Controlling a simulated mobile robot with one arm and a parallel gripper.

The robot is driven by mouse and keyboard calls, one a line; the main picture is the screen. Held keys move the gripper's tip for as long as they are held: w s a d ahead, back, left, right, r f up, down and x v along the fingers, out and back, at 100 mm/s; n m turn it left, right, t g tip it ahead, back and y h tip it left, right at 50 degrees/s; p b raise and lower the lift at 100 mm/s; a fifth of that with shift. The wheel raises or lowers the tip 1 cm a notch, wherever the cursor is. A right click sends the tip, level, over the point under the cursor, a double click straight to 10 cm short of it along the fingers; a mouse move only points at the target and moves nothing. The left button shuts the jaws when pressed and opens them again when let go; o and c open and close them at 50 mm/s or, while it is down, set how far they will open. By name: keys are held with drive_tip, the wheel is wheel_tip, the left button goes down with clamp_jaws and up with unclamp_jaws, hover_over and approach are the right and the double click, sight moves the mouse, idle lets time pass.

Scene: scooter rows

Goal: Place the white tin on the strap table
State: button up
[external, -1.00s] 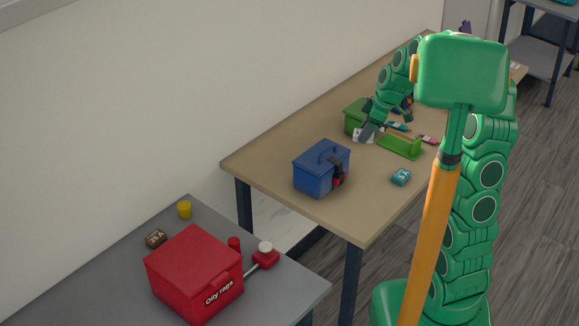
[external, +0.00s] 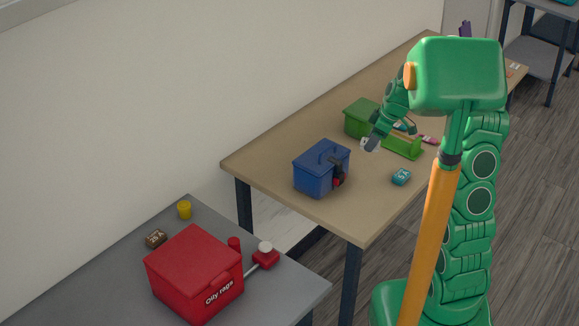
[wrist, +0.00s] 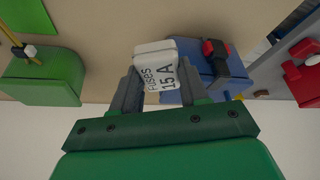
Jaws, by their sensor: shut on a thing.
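The white tin (wrist: 155,70), lettered "Fuses 15 A", is between the two fingers of my gripper (wrist: 158,82) in the wrist view. My gripper is shut on it. In the external view the tin (external: 364,143) is mostly hidden by my gripper (external: 370,143), over the tan-topped table (external: 290,140) beside the green box. Its height above the top is hard to judge. No table is marked as the strap table, so I cannot tell which one it is.
A blue toolbox (external: 321,168), green box (external: 360,118), green tray (external: 402,148) and teal tin (external: 401,177) stand on the tan table. A grey table (external: 90,290) in front holds a red "Oily rags" box (external: 194,272) and small items. The tan table's near corner is clear.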

drive_tip(key=w+f, duration=0.2)
drive_tip(key=w, duration=0.3)
approach(351, 158)
drive_tip(key=shift+s+a+f, duration=0.1)
drive_tip(key=shift+a+f, duration=0.1)
drive_tip(key=shift+a, duration=0.25)
drive_tip(key=shift+s+a+f, duration=0.15)
drive_tip(key=shift+a+f, duration=0.1)
drive_tip(key=shift+a, duration=0.2)
drive_tip(key=shift+w+a+f, duration=0.1)
drive_tip(key=shift+w+f, duration=0.55)
drive_tip(key=shift+f, duration=1.7)
drive_tip(key=shift+f, duration=0.15)
drive_tip(key=o, duration=1.1)
drive_tip(key=shift+c, duration=0.2)
drive_tip(key=shift+w, duration=0.1)
